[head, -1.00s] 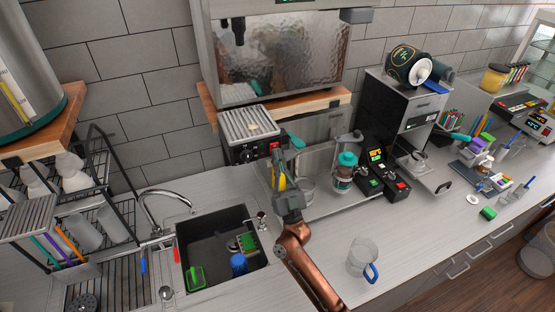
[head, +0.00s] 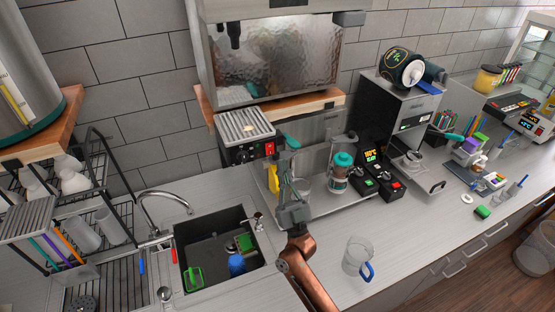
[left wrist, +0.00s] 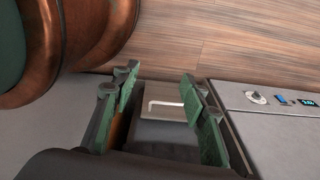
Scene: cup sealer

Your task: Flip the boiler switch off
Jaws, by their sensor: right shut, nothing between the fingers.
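A steel-topped box with a slatted grill (head: 246,124) stands below the wooden shelf, with a dark front panel that has a dial. A red switch (head: 269,148) sits at the right end of that panel. It is too small to tell which way it is flipped. My right gripper (head: 276,172) is shut and empty, pointing up just below and in front of the switch. A small gap seems to show between them. My left gripper (left wrist: 160,90) is open and empty in the left wrist view; it is not in the head view.
A large steel tank (head: 270,55) rests on the wooden shelf (head: 310,105) above. A sink (head: 205,275) with a faucet is left of my right arm. A clear jug (head: 356,256) stands to its right. A blender-like cup (head: 341,168) and a black control box (head: 376,180) stand behind.

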